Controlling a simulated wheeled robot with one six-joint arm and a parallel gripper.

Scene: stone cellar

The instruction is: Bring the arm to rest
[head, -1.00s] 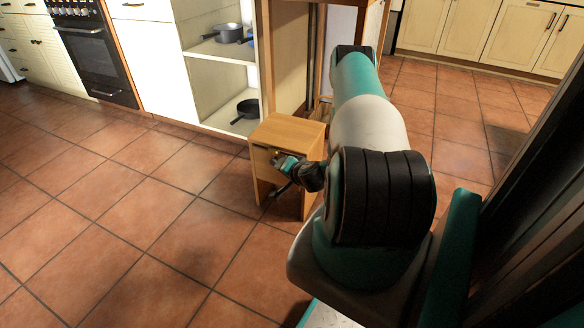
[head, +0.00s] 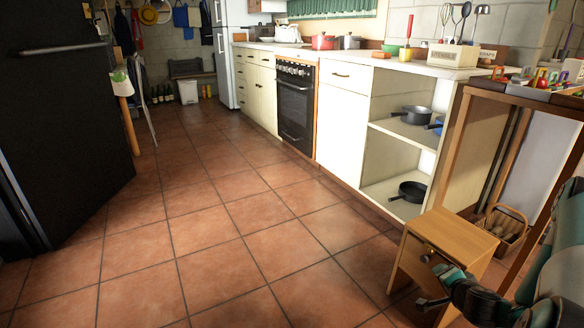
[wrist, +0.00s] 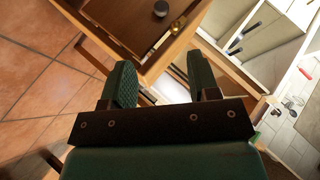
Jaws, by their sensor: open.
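My gripper (head: 436,290) is at the lower right of the head view, in front of a small wooden cabinet (head: 462,237). In the wrist view my gripper (wrist: 160,80) has its two green fingers apart, with nothing held between them. Part of my arm shows at the right edge of the head view; the rest is out of frame.
An open shelf unit holds a dark pan (head: 410,190) and a pot (head: 412,115). A wicker basket (head: 508,230) stands behind the small cabinet. A black fridge-like block (head: 60,120) stands at left. The tiled floor (head: 200,240) between is clear.

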